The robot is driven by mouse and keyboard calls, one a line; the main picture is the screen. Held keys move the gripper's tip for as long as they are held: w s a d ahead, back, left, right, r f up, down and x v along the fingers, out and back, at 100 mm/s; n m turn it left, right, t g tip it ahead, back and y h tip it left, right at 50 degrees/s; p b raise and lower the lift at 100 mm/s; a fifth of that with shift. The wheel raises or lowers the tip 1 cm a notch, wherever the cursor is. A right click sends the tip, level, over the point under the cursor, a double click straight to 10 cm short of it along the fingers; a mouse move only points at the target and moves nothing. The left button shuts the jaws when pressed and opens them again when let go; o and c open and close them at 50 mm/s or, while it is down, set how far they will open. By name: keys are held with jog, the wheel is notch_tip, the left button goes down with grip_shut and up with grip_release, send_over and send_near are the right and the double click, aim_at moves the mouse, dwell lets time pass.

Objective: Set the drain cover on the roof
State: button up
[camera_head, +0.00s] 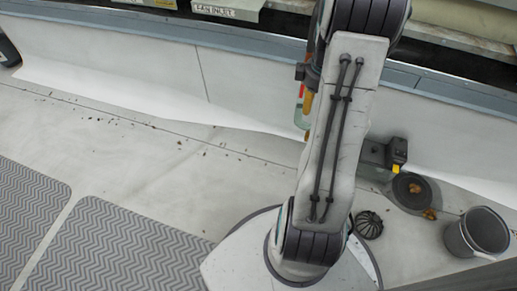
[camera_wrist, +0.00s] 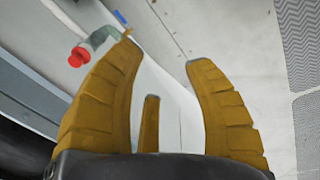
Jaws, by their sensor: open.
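The drain cover, a black domed cage (camera_head: 368,225), stands on the pale roof just right of my arm's lower end in the head view. A round dark drain (camera_head: 412,190) with brown debris on it lies up and right of the cage. My gripper (camera_wrist: 160,53) is open in the wrist view, with its ochre fingers apart and nothing held between them. In the head view it is mostly hidden behind my arm, with only a bit of ochre showing. It is well away from the cage, which does not show in the wrist view.
A grey bucket (camera_head: 485,231) stands right of the drain. A black device with a yellow mark (camera_head: 395,153) stands behind the drain. A red-capped item (camera_wrist: 80,55) lies beyond my left finger. Ridged grey mats (camera_head: 120,248) cover the lower left. Small debris dots the otherwise open roof.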

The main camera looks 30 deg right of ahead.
jog(key=s+a+r+m, duration=0.1)
jog(key=a+r, duration=0.4)
jog(key=a, duration=0.4)
jog(key=s+a+r+m, duration=0.15)
jog(key=a+r, duration=0.25)
jog(key=a, duration=0.5)
jog(key=s+a+r+m+t+y, duration=0.1)
jog(key=s+a+r, duration=0.1)
jog(key=s+a, duration=0.6)
jog(key=shift+s+a, duration=0.35)
jog(key=shift+s, duration=0.3)
notch_tip(320, 180, up, 33)
jog(key=t+p, duration=0.1)
jog(key=p, duration=3)
jog(key=shift+d+p, duration=0.15)
jog(key=shift+p, duration=0.15)
